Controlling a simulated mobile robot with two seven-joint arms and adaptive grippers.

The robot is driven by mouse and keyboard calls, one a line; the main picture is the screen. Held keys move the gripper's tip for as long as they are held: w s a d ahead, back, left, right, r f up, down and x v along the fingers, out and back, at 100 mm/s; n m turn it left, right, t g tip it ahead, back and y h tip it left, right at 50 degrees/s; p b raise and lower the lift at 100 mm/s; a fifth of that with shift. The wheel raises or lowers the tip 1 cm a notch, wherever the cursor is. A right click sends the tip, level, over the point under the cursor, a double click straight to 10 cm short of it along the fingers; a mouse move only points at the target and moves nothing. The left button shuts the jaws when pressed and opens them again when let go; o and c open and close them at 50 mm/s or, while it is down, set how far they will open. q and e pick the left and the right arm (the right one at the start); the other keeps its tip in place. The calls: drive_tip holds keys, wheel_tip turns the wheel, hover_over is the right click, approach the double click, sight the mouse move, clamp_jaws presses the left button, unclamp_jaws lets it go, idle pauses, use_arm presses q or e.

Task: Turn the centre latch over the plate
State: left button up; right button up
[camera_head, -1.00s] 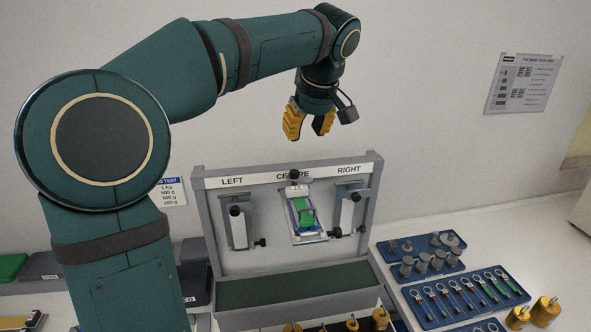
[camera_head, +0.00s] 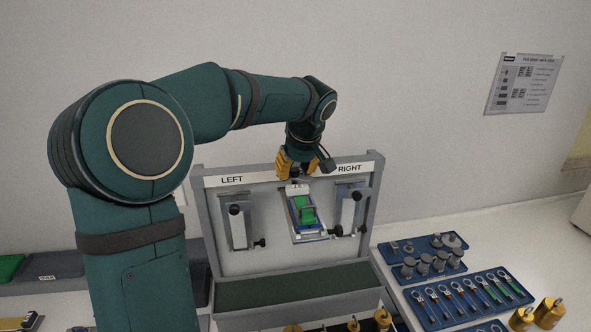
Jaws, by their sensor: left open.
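The grey test stand has a LEFT, a centre and a RIGHT station. The centre plate (camera_head: 305,214) carries a green piece and a blue piece and hangs on the upright panel. The centre latch (camera_head: 297,171) is a dark knob at the plate's top, largely hidden by my gripper. My left gripper (camera_head: 297,173) is open, pointing down, with its yellow fingers at the latch and over the CENTRE label. I cannot tell whether the fingers touch the knob. My right gripper is not in view.
The left station (camera_head: 238,222) and right station (camera_head: 350,212) flank the centre, each with dark knobs. Blue trays with weights (camera_head: 424,262) and hooked rods (camera_head: 467,298) lie at right. Brass weights (camera_head: 549,312) stand at the front right. A green-lined trough (camera_head: 295,287) runs below the panel.

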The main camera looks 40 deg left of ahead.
use_arm(q)
clamp_jaws()
drive_tip(key=shift+m, duration=0.3)
drive_tip(key=shift+s+m+t+h, duration=0.1)
drive_tip(key=shift+m+t+h, duration=0.25)
drive_tip(key=shift+m, duration=0.9)
drive_tip(key=shift+s+m+t+h, duration=0.1)
drive_tip(key=shift+m+t+h, duration=0.25)
drive_tip(key=shift+m, duration=0.9)
drive_tip(key=shift+f, duration=0.1)
unclamp_jaws()
